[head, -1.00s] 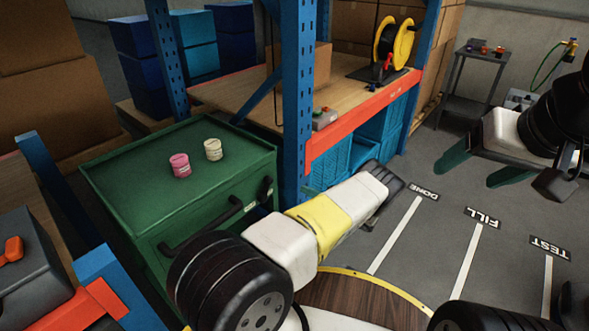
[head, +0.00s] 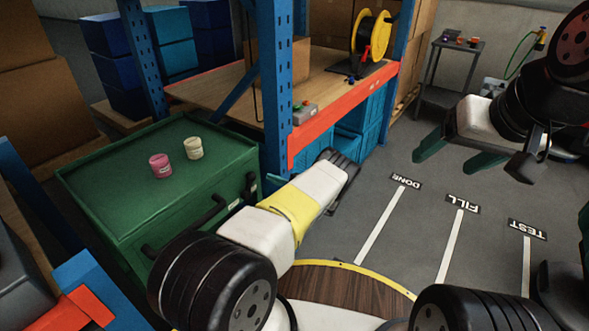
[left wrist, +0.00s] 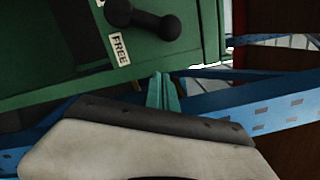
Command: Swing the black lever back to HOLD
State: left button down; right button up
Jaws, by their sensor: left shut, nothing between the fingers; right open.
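The black lever (left wrist: 143,18) is on the front of the green cabinet (left wrist: 40,60), by a white FREE label (left wrist: 119,48) at the top of the left wrist view. In the head view the lever (head: 250,187) is small at the cabinet's right front edge. My left gripper (left wrist: 163,92) is shut and empty, its teal fingertips below the lever and apart from it in the picture. In the head view my left forearm hides its fingers. My right gripper (head: 456,154) is open and empty, over the floor at the right. No HOLD label is readable.
A pink tin (head: 160,166) and a cream tin (head: 194,148) stand on the cabinet. A blue rack post (head: 275,90) rises right beside it, with an orange-edged shelf (head: 345,110). Black handles (head: 205,212) stick out from the cabinet front. Marked floor is open at the right.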

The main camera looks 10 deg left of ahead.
aim_at(250, 175)
pick_arm(q)
jog(key=shift+s+a+r, duration=0.3)
jog(key=shift+s+a, duration=0.05)
jog(key=shift+a, duration=0.25)
jog(key=shift+s+a+r, duration=0.3)
jog(key=shift+s+a, duration=0.05)
jog(key=shift+a, duration=0.25)
jog(key=shift+s+a+r, duration=0.3)
jog(key=shift+s+a, duration=0.1)
jog(key=shift+s, duration=0.25)
jog(key=shift+r, duration=0.1)
jog(key=s+r+n, duration=0.1)
jog(key=n, duration=0.1)
jog(key=s+a+n, duration=0.1)
jog(key=n, duration=0.1)
jog(key=s+r+n, duration=0.1)
jog(key=n, duration=0.1)
jog(key=shift+s+a+r, duration=0.2)
jog(key=shift+r, duration=0.15)
jog(key=s+n, duration=0.1)
jog(key=s+a+n, duration=0.1)
jog(key=n, duration=0.1)
jog(key=s+n, duration=0.1)
jog(key=shift+a+r+n+h, duration=0.15)
jog(key=shift+r+n+h, duration=0.15)
jog(key=shift+n, duration=0.1)
jog(key=shift+s+a+f, duration=0.1)
jog(key=shift+s+a, duration=0.1)
jog(key=shift+s, duration=0.35)
jog(key=shift+s, duration=0.2)
